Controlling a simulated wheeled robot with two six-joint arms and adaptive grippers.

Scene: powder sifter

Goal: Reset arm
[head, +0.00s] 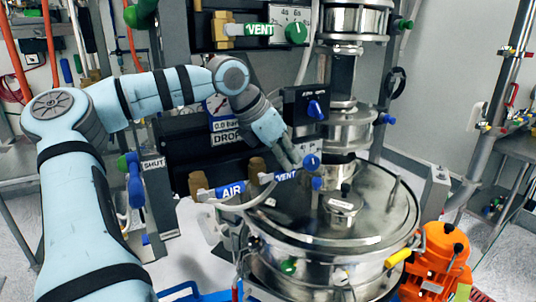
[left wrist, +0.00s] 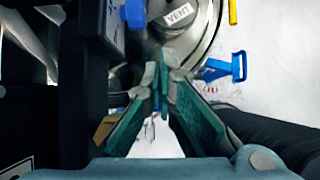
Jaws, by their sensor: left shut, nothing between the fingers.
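My light-blue left arm comes in from the left in the head view, and its gripper (head: 292,163) hangs in front of the sifter's dark control panel. The gripper is shut and empty. Its tips are close to a blue knob (head: 311,161) beside the lower VENT label (head: 287,176); I cannot tell whether they touch. In the left wrist view the fingertips (left wrist: 160,75) meet with nothing between them. A round steel part with a VENT label (left wrist: 180,14) and a blue handle (left wrist: 226,67) lie beyond them. My right gripper is not in view.
The steel vessel (head: 375,205) with its round lid stands below and right of the gripper. An orange motor (head: 440,257) is at the lower right. A blue AIR valve label (head: 231,191), a blue knob (head: 317,109) and a green knob (head: 296,32) are close by.

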